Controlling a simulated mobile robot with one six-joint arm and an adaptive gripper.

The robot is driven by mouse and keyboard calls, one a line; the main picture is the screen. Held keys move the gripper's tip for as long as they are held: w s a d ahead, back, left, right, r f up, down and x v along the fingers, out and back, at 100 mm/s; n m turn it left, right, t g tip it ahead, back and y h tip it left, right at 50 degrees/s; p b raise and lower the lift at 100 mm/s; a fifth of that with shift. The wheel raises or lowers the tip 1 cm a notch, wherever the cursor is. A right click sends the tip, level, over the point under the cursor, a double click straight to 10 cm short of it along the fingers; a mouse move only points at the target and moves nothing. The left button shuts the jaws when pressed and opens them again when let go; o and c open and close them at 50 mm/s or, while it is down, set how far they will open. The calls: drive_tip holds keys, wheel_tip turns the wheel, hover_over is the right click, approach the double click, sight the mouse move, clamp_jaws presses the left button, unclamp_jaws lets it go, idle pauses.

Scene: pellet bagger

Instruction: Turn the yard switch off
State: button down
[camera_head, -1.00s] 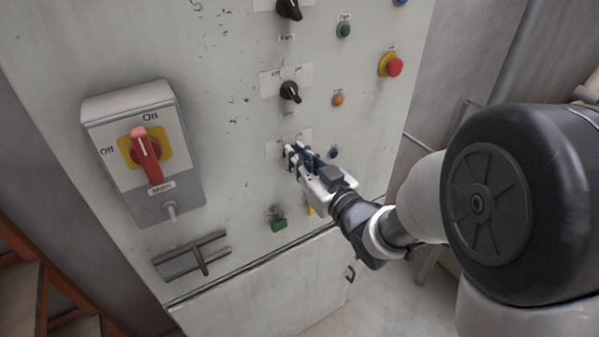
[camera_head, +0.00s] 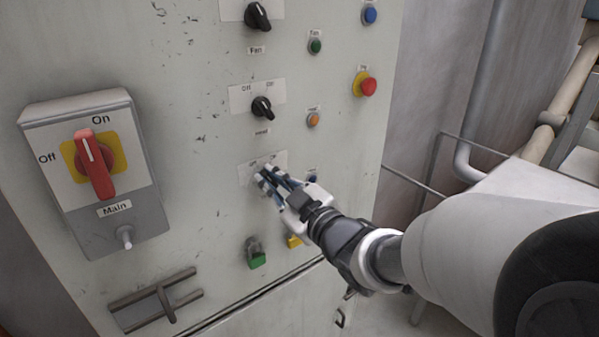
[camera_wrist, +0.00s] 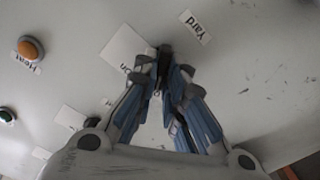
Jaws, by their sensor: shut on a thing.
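The yard switch is a small black knob (camera_wrist: 163,58) on the panel, in front of a white plate (camera_head: 254,167) with labels. The "Yard" label (camera_wrist: 195,27) shows in the wrist view. My gripper (camera_head: 270,174) is at this knob, its fingers shut on it from both sides. In the wrist view my gripper (camera_wrist: 165,72) has its two fingertips close together around the knob. The fingers hide most of the knob, so its pointing direction cannot be told.
Above are the heat knob (camera_head: 262,107) and fan knob (camera_head: 257,16). A red stop button (camera_head: 367,86) and orange button (camera_head: 313,120) are to the right. The main switch (camera_head: 95,163) is at left.

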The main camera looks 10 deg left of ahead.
idle(0.3)
drive_tip(key=c, duration=1.7)
unclamp_jaws()
drive_tip(key=shift+o, duration=0.2)
drive_tip(key=v, duration=1.2)
